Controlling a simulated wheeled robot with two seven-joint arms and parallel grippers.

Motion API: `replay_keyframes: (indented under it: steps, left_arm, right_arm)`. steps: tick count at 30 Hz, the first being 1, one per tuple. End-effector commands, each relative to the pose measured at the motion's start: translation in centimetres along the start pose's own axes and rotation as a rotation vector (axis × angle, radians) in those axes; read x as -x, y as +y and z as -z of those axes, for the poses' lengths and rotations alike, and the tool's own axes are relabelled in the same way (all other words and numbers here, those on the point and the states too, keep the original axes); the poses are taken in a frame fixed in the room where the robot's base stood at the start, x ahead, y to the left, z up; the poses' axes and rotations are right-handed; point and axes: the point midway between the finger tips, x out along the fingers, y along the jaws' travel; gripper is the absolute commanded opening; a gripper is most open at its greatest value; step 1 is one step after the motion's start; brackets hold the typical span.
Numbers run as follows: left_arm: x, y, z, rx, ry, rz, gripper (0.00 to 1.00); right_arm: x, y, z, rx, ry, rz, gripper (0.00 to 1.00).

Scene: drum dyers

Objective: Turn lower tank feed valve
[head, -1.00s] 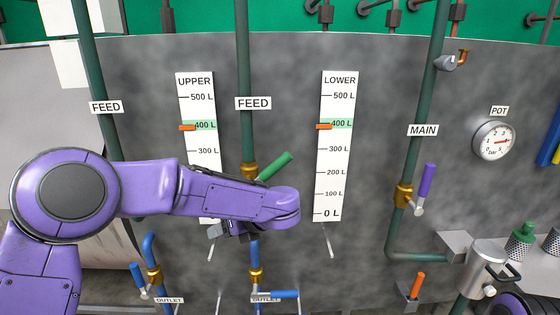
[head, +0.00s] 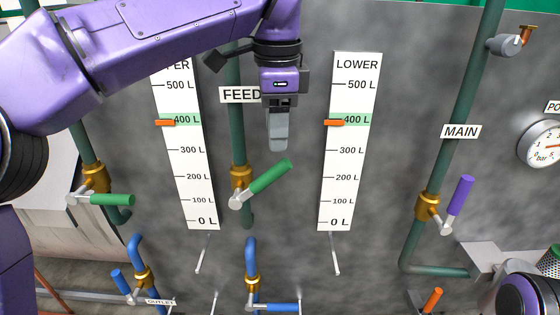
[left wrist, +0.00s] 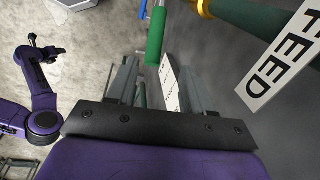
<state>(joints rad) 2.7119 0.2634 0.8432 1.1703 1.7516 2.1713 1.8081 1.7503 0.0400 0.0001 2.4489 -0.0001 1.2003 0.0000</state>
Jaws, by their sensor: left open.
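The lower tank feed valve has a green handle (head: 270,175) on a brass body (head: 241,177), on the middle green pipe beside the LOWER gauge (head: 349,140). The handle tilts up to the right. My left gripper (head: 279,146) points down just above the handle, apart from it in the head view. In the left wrist view the open jaws (left wrist: 155,65) have the green handle (left wrist: 156,35) ahead, near the fingertips. My right gripper (left wrist: 45,50) shows small at the left of the left wrist view; its jaw state is unclear.
Another green-handled valve (head: 110,199) is on the left pipe. A purple-handled valve (head: 460,195) is on the MAIN pipe at right. Blue outlet handles (head: 275,307) are below. The FEED sign (head: 240,95) is close behind my left wrist. The tank wall (head: 290,235) is bare below the handle.

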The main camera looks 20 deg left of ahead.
Motion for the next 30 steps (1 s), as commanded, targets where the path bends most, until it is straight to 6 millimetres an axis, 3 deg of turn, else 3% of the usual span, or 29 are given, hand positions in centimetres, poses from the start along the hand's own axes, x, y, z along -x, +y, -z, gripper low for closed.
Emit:
replay_keyframes:
  steps: [4,15,26,29,30]
  left_arm:
    - [-1.8,0.1,-0.4,0.006,-0.001,-0.004,0.51]
    - [-9.2,-0.1,-0.7,0.011,-0.003,-0.003,0.51]
    - [-10.5,0.0,-0.4,0.009,-0.001,-0.001,0.51]
    - [-10.5,0.0,-0.5,0.009,-0.002,0.000,0.25]
    - [-10.5,0.0,-0.5,0.009,-0.002,-0.001,0.12]
  right_arm:
    - [-0.1,0.0,-0.1,0.000,-0.001,-0.001,0.52]
    - [0.4,0.1,0.1,0.001,-0.001,-0.001,0.52]
    - [0.4,0.1,0.1,0.001,-0.001,-0.001,0.52]
    - [0.4,0.1,0.1,0.001,-0.001,-0.001,0.52]
    - [0.4,0.1,0.1,0.000,-0.001,-0.001,0.52]
